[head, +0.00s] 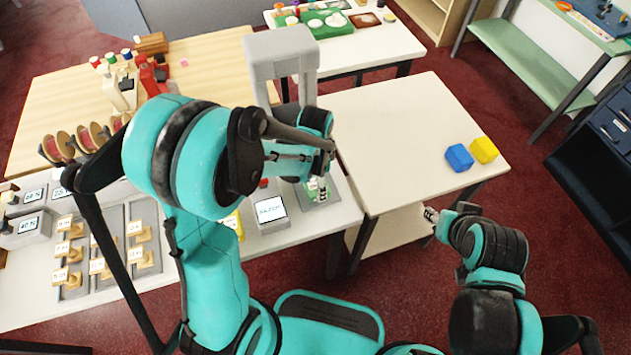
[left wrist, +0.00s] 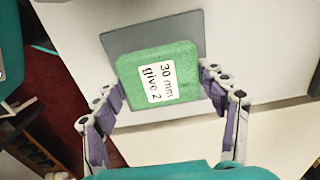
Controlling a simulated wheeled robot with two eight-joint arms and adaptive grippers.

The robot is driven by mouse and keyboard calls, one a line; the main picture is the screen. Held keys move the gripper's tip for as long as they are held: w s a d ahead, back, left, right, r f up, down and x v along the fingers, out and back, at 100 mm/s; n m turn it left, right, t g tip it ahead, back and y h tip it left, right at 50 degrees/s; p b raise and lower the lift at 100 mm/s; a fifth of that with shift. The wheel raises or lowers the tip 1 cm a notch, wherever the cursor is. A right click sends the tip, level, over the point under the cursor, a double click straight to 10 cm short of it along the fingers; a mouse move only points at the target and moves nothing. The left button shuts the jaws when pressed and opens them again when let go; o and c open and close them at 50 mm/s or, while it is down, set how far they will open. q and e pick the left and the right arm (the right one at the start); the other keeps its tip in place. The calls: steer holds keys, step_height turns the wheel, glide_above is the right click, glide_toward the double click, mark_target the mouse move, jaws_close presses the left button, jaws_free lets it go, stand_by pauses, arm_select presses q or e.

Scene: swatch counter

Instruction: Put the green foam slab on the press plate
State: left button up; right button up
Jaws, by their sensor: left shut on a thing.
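The green foam slab (left wrist: 135,70), with a white label reading "30 mm give 2", sits between the fingers of my left gripper (left wrist: 163,84) in the left wrist view. The gripper is shut on it. The grey press plate (left wrist: 188,32) shows behind and beyond the slab. I cannot tell whether the slab touches it. In the head view the left gripper (head: 317,178) is over the plate (head: 333,192), under the grey press frame (head: 279,50), and my arm hides part of the slab. My right gripper (head: 432,215) is beside the right table, away from the slab; its fingers are too small to read.
A small display box (head: 270,210) stands left of the plate. Labelled pieces on grey boards (head: 105,245) and reels (head: 88,137) are farther left. A blue block (head: 459,158) and a yellow block (head: 484,150) lie on the right table (head: 400,120), which is otherwise clear.

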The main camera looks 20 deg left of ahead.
arm_select(q)
steer(key=o, duration=1)
steer(key=shift+f, duration=0.1)
steer(key=shift+o, duration=0.2)
step_height(320, 180, up, 11)
steer(key=p, duration=0.5)
steer(key=s+a+r+n+t, duration=0.4)
steer(key=s+r+n+t, duration=0.3)
steer(key=s+r+n, duration=0.2)
steer(key=shift+s+a+r+n, duration=0.2)
steer(key=shift+s+a+n, duration=0.15)
steer(key=shift+s+n, duration=0.55)
steer(key=shift+w, duration=0.3)
steer(key=shift+f+b, duration=0.3)
